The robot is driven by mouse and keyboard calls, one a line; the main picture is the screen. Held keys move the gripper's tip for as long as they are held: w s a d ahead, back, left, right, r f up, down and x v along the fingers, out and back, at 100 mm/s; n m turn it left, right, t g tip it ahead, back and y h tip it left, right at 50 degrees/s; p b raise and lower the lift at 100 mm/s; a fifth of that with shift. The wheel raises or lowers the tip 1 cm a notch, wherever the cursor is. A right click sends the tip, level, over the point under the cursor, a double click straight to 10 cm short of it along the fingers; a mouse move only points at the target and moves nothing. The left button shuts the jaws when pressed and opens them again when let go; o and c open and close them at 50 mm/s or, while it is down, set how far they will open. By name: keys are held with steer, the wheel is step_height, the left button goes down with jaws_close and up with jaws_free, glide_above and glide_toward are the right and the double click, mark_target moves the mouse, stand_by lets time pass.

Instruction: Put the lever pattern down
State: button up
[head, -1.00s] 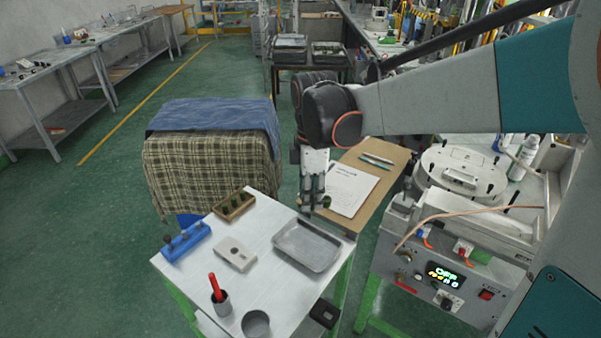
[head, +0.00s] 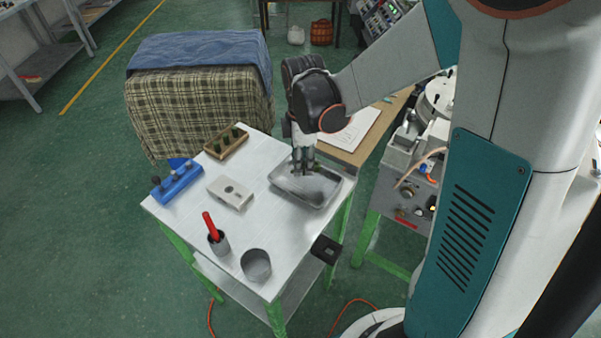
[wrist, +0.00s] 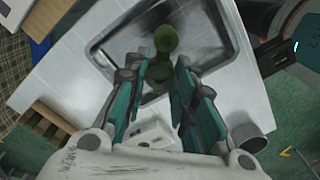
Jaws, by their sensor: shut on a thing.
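The lever pattern (wrist: 165,40) is a green piece with rounded ends, seen in the wrist view between and beyond my fingertips. My gripper (wrist: 158,78) is shut on it. In the head view my gripper (head: 302,168) points down over the grey metal tray (head: 322,203) on the white table. The tray's rim and floor also show behind the pattern in the wrist view (wrist: 207,58). In the head view the fingers mostly hide the pattern. I cannot tell whether it touches the tray floor.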

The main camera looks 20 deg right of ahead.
mark_target(302, 183)
steer(key=shift+f+b, duration=0.75)
steer(key=shift+f, duration=1.6)
steer(key=shift+f, duration=0.2)
steer(key=o, duration=0.9)
steer(key=shift+r, duration=0.1)
steer(key=shift+r, duration=0.1)
